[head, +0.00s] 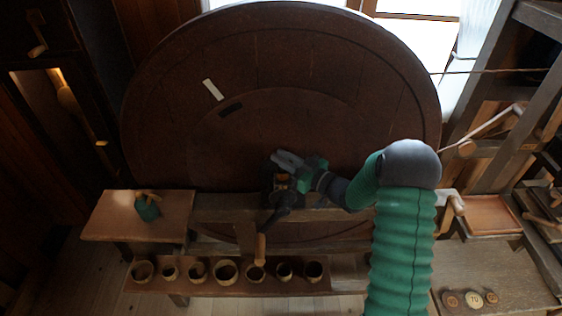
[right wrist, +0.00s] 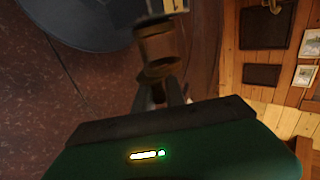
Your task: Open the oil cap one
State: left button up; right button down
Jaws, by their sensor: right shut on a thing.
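My right gripper (head: 286,177) is at the middle of the bench, in front of the big dark disc. In the right wrist view its dark fingers (right wrist: 158,94) are shut on a small brown, turned piece (right wrist: 157,48), which has a collar and a narrower lower part. A pale metallic part shows above that piece at the top edge. I cannot tell whether this piece is the oil cap. My left gripper is not in view.
The large round disc (head: 270,65) stands behind the bench. Several wooden cups (head: 227,271) line a low front shelf, with an upright wooden handle (head: 260,249) above them. A tray (head: 490,215) and small round discs (head: 474,299) are at the right. The left tabletop (head: 110,215) is mostly clear.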

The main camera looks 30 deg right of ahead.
jog(key=n+g+y, duration=0.1)
jog(key=y, duration=0.1)
jog(key=n+g+y+b, duration=0.1)
jog(key=n+y, duration=0.1)
jog(key=n+g+y, duration=0.1)
jog(key=y, duration=0.1)
jog(key=shift+d+f+n+b, duration=0.25)
jog(key=shift+d+n+b, duration=0.05)
jog(key=shift+b, duration=0.05)
jog(key=n+g+y+b, duration=0.1)
jog(key=n+g+y, duration=0.1)
jog(key=g+y, duration=0.1)
jog(key=shift+d, duration=0.1)
jog(key=shift+r+n+g+y+b, duration=0.1)
jog(key=shift+n+g+y+b, duration=0.2)
jog(key=shift+n+g+b, duration=0.15)
jog(key=shift+s+r+n+g, duration=0.1)
jog(key=shift+n+g, duration=0.15)
jog(key=c, duration=1.4)
grip_release()
jog(key=shift+d, duration=0.1)
